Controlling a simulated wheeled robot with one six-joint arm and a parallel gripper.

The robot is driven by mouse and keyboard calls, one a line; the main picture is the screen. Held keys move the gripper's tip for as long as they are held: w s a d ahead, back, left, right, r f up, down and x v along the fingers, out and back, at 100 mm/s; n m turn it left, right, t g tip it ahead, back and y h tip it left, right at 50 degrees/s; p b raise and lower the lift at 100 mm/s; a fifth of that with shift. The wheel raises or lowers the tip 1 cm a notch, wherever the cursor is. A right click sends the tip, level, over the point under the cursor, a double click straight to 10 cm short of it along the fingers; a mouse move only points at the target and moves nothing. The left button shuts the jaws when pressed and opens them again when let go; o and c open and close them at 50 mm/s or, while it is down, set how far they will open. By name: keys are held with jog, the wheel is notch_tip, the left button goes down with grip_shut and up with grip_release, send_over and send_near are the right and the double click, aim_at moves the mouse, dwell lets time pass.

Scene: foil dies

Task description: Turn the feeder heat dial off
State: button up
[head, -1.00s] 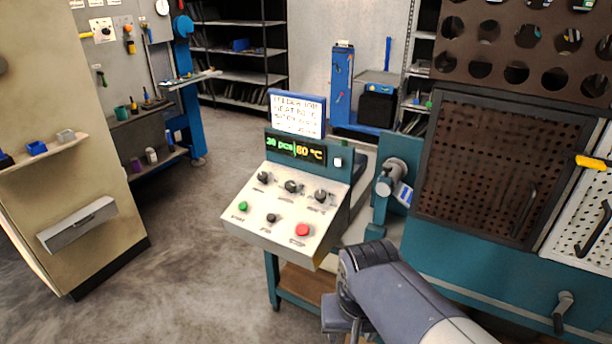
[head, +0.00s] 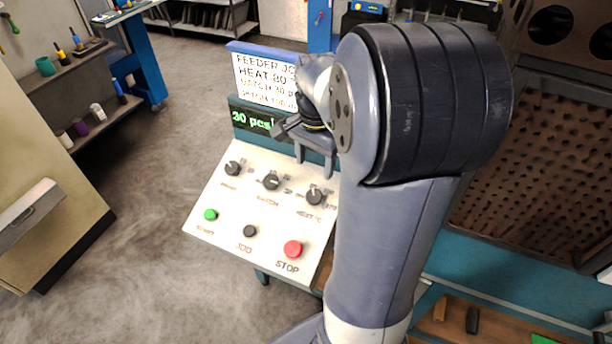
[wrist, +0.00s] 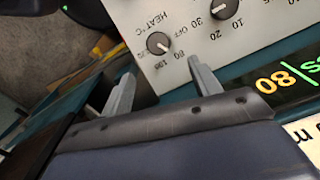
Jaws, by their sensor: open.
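The heat dial (head: 315,195) is a round black knob, the rightmost of three in the top row of the white feeder panel (head: 217,190). In the wrist view the dial (wrist: 158,43) sits under the "HEAT °C" label, with 80 and 100 printed beside it. Its exact setting is hard to read. My gripper (head: 300,145) is open and empty, above the panel's upper right part. In the wrist view its two fingers (wrist: 162,72) lie either side of the dial's line, apart from it. The display (wrist: 288,84) shows 80; my arm hides its right half in the head view.
The batch dial (head: 271,181) is left of the heat dial, and the speed dial (head: 233,168) beyond it. Below are a green start button (head: 210,215), a black jog button (head: 250,231) and a red stop button (head: 293,249). A sign (head: 262,75) stands above the display.

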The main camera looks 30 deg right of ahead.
aim_at(314, 195)
notch_tip(314, 195, down, 10)
jog(key=shift+s+f, duration=0.1)
jog(key=shift+s, duration=0.05)
dwell(0.4)
jog(key=c, duration=1)
